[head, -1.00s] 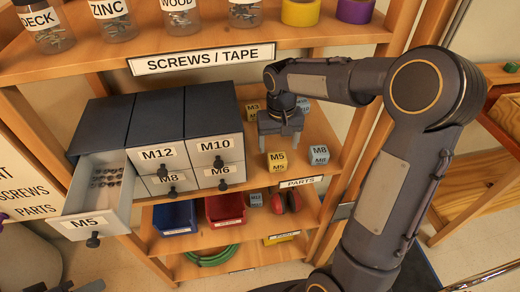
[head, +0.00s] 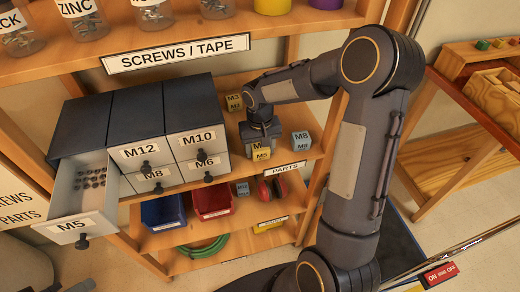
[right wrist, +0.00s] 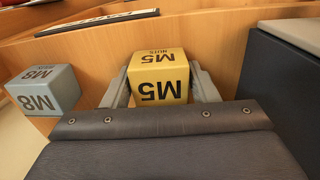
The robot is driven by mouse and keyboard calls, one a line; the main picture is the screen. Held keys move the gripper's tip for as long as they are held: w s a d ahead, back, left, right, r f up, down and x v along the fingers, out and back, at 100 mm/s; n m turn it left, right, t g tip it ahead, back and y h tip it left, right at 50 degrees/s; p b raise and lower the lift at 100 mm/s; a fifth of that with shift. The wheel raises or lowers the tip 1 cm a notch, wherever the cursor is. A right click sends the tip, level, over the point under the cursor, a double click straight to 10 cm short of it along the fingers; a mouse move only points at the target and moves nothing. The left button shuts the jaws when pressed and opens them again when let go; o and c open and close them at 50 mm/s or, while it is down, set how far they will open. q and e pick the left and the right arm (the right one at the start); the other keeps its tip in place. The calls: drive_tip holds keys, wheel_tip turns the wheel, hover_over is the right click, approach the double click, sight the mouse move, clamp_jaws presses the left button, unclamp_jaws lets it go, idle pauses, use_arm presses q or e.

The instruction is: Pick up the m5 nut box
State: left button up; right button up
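The m5 nut box is a yellow cube marked M5 (head: 261,154) on the shelf right of the drawer cabinet. In the right wrist view the yellow box (right wrist: 160,80) sits between the two fingers of my right gripper (right wrist: 163,88). In the head view my right gripper (head: 261,141) points down over the box and partly covers it. One finger is on each side, with what look like slim gaps, so the gripper appears open. The box rests on the shelf. My left gripper is not in view.
A grey-blue M8 box (head: 301,141) stands right of the yellow box, also in the wrist view (right wrist: 43,90). Another yellowish box (head: 234,102) is behind. The dark drawer cabinet (head: 138,112) stands left, its M5 drawer (head: 73,225) pulled out. Jars and tape stand on the shelf above.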

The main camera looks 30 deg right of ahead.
drive_tip(key=c, duration=0.7)
